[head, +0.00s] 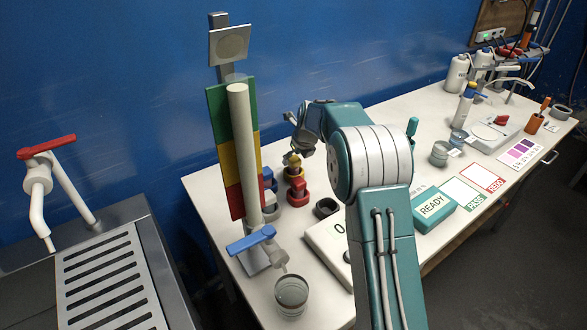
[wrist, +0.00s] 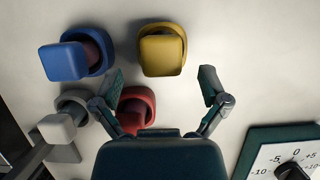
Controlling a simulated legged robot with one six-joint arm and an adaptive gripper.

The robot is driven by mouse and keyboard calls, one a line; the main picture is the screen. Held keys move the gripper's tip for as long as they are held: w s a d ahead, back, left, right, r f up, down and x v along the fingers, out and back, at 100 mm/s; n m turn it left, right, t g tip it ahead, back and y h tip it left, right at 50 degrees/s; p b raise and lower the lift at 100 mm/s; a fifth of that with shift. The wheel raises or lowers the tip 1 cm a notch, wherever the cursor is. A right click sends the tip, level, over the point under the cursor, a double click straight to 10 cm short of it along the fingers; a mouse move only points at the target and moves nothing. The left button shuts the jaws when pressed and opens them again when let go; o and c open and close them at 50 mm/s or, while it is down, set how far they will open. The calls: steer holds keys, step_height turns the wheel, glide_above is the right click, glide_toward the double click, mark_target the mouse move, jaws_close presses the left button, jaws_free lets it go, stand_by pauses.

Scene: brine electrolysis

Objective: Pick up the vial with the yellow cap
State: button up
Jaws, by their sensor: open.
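The vial with the yellow cap (wrist: 162,52) stands in a round yellow holder in the wrist view, seen from above. In the head view its yellow cap (head: 293,162) shows just below my gripper (head: 301,142). My gripper (wrist: 161,76) is open and empty, its two fingers spread wide. In the wrist view the yellow cap lies between and slightly beyond the fingertips, and I cannot tell the height gap. The vial's body is hidden under its cap.
Close by are a blue-capped vial (wrist: 63,62), a white-capped one (wrist: 57,128) and a red holder (wrist: 137,98), partly hidden by my gripper. A dial box (wrist: 285,150) sits at lower right. A coloured post (head: 238,140) stands left of the vials.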

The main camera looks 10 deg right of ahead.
mark_target(295, 160)
steer(key=x, duration=0.4)
steer(key=shift+w+f, duration=0.15)
steer(key=shift+f, duration=0.05)
steer(key=c, duration=1.3)
steer(key=shift+o, duration=0.2)
